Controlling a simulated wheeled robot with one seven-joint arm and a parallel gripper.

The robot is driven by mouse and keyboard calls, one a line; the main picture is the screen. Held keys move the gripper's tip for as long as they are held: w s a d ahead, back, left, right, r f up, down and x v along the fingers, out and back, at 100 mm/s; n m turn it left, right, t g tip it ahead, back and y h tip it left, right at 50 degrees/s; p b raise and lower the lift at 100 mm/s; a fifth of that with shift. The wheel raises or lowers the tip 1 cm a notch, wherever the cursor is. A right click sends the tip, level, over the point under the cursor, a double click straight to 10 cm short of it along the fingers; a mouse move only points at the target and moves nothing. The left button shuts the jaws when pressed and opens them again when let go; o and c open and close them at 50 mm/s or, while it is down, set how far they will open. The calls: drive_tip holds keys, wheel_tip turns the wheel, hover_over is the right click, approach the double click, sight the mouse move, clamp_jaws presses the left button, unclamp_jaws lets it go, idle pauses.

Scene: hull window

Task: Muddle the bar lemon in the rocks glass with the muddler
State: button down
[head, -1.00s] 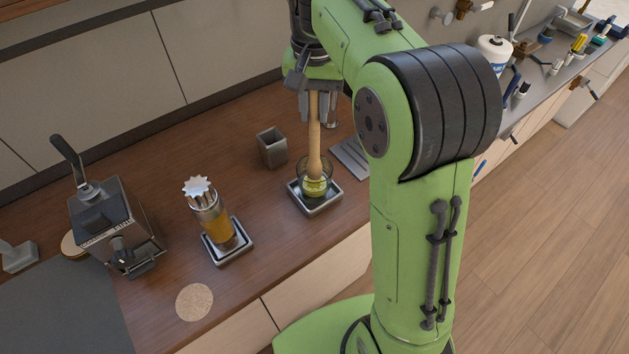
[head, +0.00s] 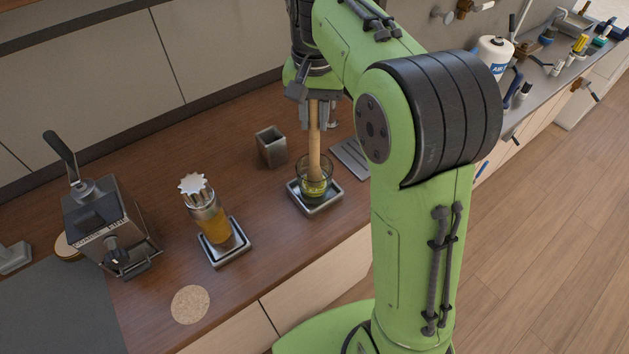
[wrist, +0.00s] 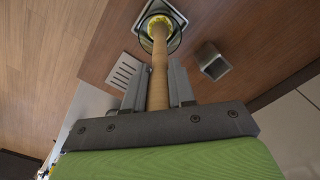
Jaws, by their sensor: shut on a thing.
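My gripper (head: 317,99) is shut on the wooden muddler (head: 314,140) and holds it upright; the jaws (wrist: 159,90) also show around it in the wrist view. The lower end of the muddler (wrist: 158,65) is inside the clear rocks glass (head: 326,168). The yellow-green bar lemon (head: 314,187) lies in the bottom of the glass, under the muddler's tip; its yellow also shows around the tip in the wrist view (wrist: 157,20). The contact between tip and lemon is partly hidden. The glass stands in a square metal tray (head: 327,204).
A grey square cup (head: 271,147) stands left of the glass, and a slotted grey plate (head: 350,155) lies to its right. A metal-topped amber vessel (head: 209,215) stands on another tray. A lever press (head: 105,225) and a round cork coaster (head: 190,304) are farther left.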

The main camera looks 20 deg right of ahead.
drive_tip(key=shift+r, duration=1.5)
wheel_tip(320, 180, up, 8)
drive_tip(key=p, duration=0.8)
drive_tip(key=shift+f, duration=0.3)
